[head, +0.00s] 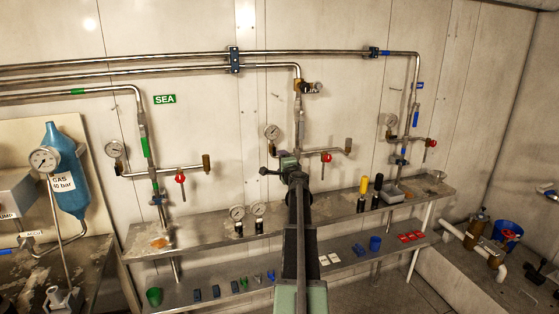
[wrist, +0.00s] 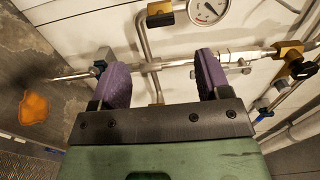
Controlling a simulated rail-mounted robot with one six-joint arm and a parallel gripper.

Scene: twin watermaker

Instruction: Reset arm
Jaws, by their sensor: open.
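My gripper (wrist: 163,78) is open in the wrist view. Its two purple finger pads stand wide apart with nothing held between them. Behind the gap are steel pipes (wrist: 146,45) and the pale wall; I cannot tell the exact distance to them. In the head view my arm reaches up from the bottom middle. Its end is in front of the middle pipe branch, and the fingers are too small there to make out.
A pressure gauge (wrist: 207,10) and brass fitting (wrist: 292,60) are near the gripper. Several small parts lie on the lower shelf (head: 345,262). A blue tank (head: 65,170) stands left.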

